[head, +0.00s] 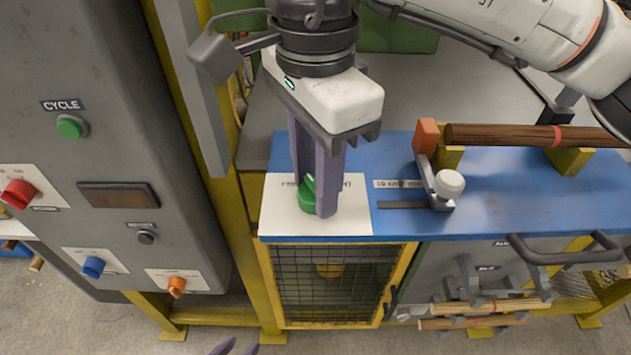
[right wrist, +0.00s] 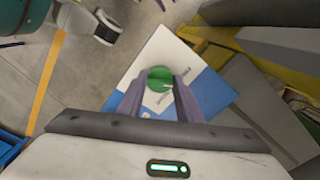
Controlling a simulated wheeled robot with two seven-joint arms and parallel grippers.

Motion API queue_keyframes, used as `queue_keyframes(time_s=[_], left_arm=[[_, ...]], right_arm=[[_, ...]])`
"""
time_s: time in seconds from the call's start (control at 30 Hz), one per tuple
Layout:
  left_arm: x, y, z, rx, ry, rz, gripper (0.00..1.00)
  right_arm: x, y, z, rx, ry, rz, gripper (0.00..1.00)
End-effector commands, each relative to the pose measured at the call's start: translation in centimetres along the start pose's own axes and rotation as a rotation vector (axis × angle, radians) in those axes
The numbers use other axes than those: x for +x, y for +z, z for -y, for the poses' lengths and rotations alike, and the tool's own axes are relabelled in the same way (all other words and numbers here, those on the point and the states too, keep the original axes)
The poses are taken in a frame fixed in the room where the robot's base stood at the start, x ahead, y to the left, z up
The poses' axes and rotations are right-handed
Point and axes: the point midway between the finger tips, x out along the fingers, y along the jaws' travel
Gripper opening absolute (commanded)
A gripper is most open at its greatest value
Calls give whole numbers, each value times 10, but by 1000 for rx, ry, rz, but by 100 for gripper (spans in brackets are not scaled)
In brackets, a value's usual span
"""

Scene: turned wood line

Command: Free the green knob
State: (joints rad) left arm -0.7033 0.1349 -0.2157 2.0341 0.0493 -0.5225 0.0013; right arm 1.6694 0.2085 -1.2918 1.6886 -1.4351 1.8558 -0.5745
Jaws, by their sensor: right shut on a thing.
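The green knob (head: 308,193) sits on a white printed plate (head: 345,222) at the left end of the blue bench top. My right gripper (head: 317,200) points down from above with its purple fingers on either side of the knob and is shut on it. In the right wrist view the green knob (right wrist: 160,78) shows between the two fingertips (right wrist: 158,85). The plate's print is partly hidden by the fingers. Only the purple fingertips of my left gripper (head: 236,347) show at the bottom edge of the head view, apart and with nothing seen between them.
A grey control cabinet (head: 85,215) with a green CYCLE button (head: 70,127) and red, blue and orange knobs stands at the left. A clamp with a white knob (head: 449,184) and a wooden rod (head: 530,135) lie to the right. A mesh door (head: 335,285) is below.

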Motion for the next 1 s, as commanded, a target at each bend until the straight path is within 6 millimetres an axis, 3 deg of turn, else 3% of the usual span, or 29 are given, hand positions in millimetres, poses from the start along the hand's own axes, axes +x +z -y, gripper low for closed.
queue_keyframes(time_s=[0.4,1.0], left_arm=[[4,3,2,1,-1,-3,31],[5,2,3,2,-2,-6,31]], right_arm=[[-1,1,0,-235,-3,4,10],[-2,1,0,-288,-4,4,10]])
